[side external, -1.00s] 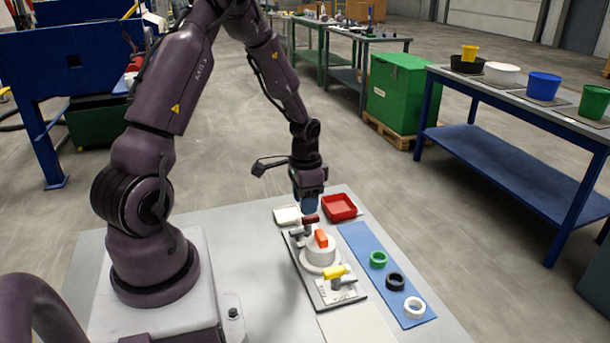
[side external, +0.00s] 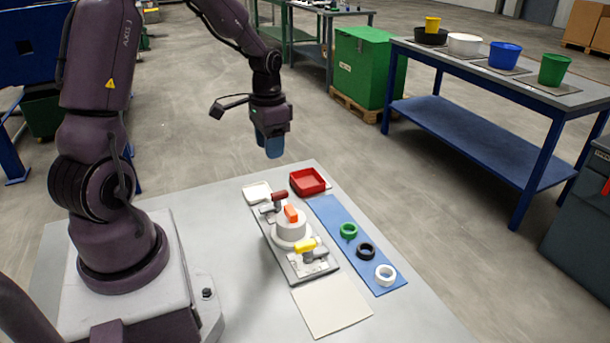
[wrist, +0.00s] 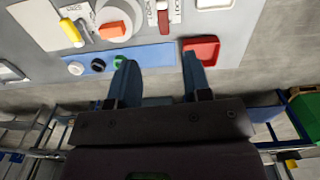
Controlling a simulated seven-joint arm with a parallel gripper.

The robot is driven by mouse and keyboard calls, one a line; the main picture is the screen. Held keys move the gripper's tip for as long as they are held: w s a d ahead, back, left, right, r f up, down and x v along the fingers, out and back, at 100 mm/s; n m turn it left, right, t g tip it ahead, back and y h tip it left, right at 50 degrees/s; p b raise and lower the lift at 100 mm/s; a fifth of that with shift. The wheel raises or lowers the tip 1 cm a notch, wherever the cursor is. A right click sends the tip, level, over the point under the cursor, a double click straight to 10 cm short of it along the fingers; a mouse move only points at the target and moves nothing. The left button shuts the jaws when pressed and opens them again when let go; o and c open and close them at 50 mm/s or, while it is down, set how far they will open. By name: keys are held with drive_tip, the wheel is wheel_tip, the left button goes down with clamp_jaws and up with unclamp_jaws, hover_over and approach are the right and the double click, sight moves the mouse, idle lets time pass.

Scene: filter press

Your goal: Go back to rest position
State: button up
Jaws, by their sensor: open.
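My gripper (side external: 270,146) hangs in the air above the far end of the table, clear of everything. In the wrist view its two blue fingers (wrist: 158,80) stand apart with nothing between them. Below it is the filter press (side external: 290,240), a grey plate with a round white body. An orange block (side external: 290,213) sits on top of the body. A dark red handle (side external: 279,196) is at its far end and a yellow handle (side external: 305,246) at its near end.
A red tray (side external: 308,182) and a white tray (side external: 257,193) lie at the table's far end. A blue mat (side external: 330,215) holds a green ring (side external: 348,231), a black ring (side external: 365,251) and a white ring (side external: 385,275). A pale sheet (side external: 331,304) lies in front. A blue bench (side external: 480,130) stands apart.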

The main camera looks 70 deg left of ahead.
drive_tip(key=s+d+r+t, duration=0.3)
drive_tip(key=s+d+r, duration=0.2)
drive_tip(key=d+r, duration=0.3)
drive_tip(key=s+d+r+t, duration=0.2)
drive_tip(key=s+d+r, duration=0.3)
drive_tip(key=d+r, duration=0.4)
drive_tip(key=shift+d+m+t, duration=0.3)
drive_tip(key=shift+d+t, duration=0.1)
drive_tip(key=shift+d, duration=0.8)
